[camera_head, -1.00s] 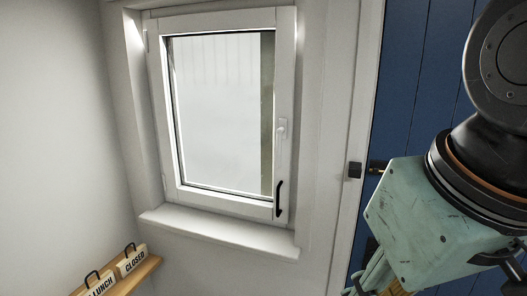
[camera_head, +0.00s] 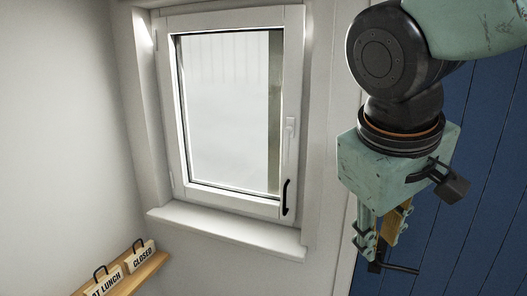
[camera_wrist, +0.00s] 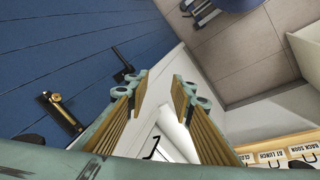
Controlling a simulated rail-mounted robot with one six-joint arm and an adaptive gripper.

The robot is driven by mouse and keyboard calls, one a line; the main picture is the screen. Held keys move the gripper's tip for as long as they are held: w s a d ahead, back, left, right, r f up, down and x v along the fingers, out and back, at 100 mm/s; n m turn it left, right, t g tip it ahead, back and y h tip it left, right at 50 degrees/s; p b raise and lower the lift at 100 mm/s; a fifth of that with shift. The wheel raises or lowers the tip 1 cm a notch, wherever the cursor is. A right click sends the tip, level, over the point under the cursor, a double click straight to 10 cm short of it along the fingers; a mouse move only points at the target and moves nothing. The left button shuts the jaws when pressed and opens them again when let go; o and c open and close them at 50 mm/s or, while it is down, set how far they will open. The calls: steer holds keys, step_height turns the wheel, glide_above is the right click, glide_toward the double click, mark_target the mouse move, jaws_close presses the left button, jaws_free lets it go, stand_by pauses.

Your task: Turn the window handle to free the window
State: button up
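The white window (camera_head: 232,112) looks closed in its frame in the head view. Its white handle (camera_head: 290,135) is on the right side of the sash and looks upright. A black pull (camera_head: 286,197) sits lower on the same side; a black pull shape also shows in the wrist view (camera_wrist: 152,149). My gripper (camera_head: 376,250) hangs pointing down, to the right of the window and lower than the handle, apart from it. In the wrist view its two ribbed fingers (camera_wrist: 161,83) stand apart with nothing between them.
A blue door (camera_head: 480,200) with a dark handle (camera_head: 400,268) is behind my gripper. A white sill (camera_head: 225,232) juts out under the window. A wooden shelf (camera_head: 150,270) with signs, one reading CLOSED (camera_head: 143,257), is at lower left. The space before the window is clear.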

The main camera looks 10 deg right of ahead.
steer(key=w+d+r+n+h, duration=0.1)
steer(key=w+d+n+h, duration=0.1)
steer(key=w, duration=0.8)
steer(key=n+t+h, duration=0.7)
steer(key=n+t, duration=0.3)
steer(key=n, duration=1.3)
glide_toward(285, 151)
steer(key=shift+b+v, duration=0.3)
steer(key=shift+v, duration=1.25)
steer(key=shift+w+d, duration=0.1)
steer(key=shift+d, duration=0.05)
steer(key=shift+b+x, duration=0.45)
steer(key=shift+x, duration=6.35)
